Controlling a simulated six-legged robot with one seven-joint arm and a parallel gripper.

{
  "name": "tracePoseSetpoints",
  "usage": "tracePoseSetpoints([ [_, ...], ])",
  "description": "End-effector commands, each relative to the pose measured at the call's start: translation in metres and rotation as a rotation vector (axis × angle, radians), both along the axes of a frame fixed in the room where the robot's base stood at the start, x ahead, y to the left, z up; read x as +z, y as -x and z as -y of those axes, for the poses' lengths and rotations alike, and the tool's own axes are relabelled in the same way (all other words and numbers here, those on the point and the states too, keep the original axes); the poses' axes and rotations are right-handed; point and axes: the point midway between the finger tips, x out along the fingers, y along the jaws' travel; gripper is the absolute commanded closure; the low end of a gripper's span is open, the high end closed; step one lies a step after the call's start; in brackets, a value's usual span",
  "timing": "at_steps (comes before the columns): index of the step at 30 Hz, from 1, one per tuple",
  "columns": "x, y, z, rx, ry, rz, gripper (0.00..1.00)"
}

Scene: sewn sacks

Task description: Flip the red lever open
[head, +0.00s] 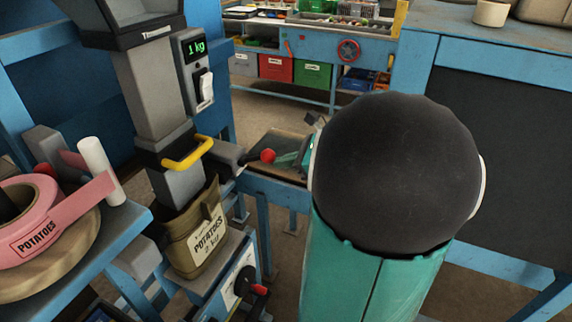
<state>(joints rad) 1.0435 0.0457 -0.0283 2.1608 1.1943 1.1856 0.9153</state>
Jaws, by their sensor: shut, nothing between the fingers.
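The red lever is a red ball knob (268,155) on a short dark rod that sticks out to the right of a grey housing beside the sack filler. My gripper (281,159) shows only in part, as thin teal pieces just right of the knob. It looks shut and empty, its tips close to the knob; I cannot tell whether they touch it. My large teal and black arm hides the rest of it. A brown potato sack (204,235) hangs under the filler spout (180,185), below a yellow handle (188,152).
A display reading 1 kg (195,47) is on the filler. A second red-tipped handle (258,290) sits low in front. At left, a blue table holds a pink POTATOES tape roll (45,235). A blue bench (480,50) stands at right, a workbench with bins (320,45) behind.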

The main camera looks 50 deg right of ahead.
Motion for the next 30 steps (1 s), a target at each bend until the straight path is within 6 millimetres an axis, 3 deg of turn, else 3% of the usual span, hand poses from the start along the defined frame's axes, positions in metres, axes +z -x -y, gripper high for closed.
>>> tracePoseSetpoints([
  [15,0.050,-0.027,-0.010,0.007,0.159,-0.417,1.00],
  [30,0.080,-0.069,-0.025,0.005,0.310,-0.857,1.00],
])
